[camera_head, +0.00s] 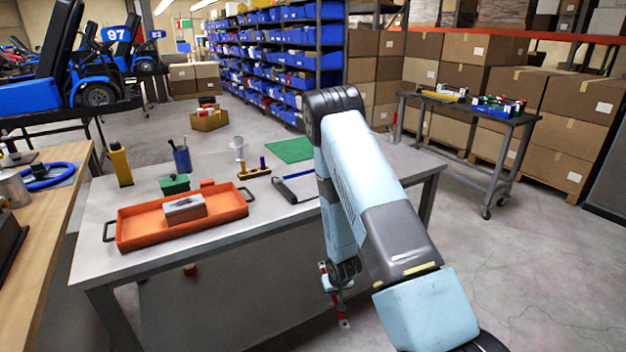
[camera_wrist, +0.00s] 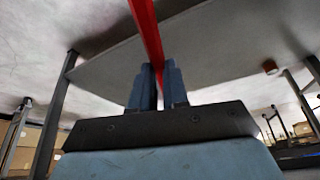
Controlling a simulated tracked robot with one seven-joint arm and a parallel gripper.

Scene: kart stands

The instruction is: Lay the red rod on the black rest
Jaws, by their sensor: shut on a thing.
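The red rod (camera_wrist: 149,32) is gripped between the two blue-grey fingers of my gripper (camera_wrist: 158,68) in the wrist view and runs out past the fingertips. In the head view the red rod (camera_head: 341,309) hangs low in my gripper (camera_head: 338,287), in front of the grey table (camera_head: 300,222) and below its top. The fingers are shut on the rod, which looks clear of the table. I cannot make out a black rest with certainty in either view. My arm hides part of the table's right side.
The table holds an orange tray (camera_head: 140,240) with a grey block, a green box (camera_head: 174,185), a yellow bottle (camera_head: 121,165), a wooden peg block (camera_head: 254,173), a dark-framed tool (camera_head: 295,187) and a green mat (camera_head: 290,150). Open floor (camera_head: 530,270) lies to the right.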

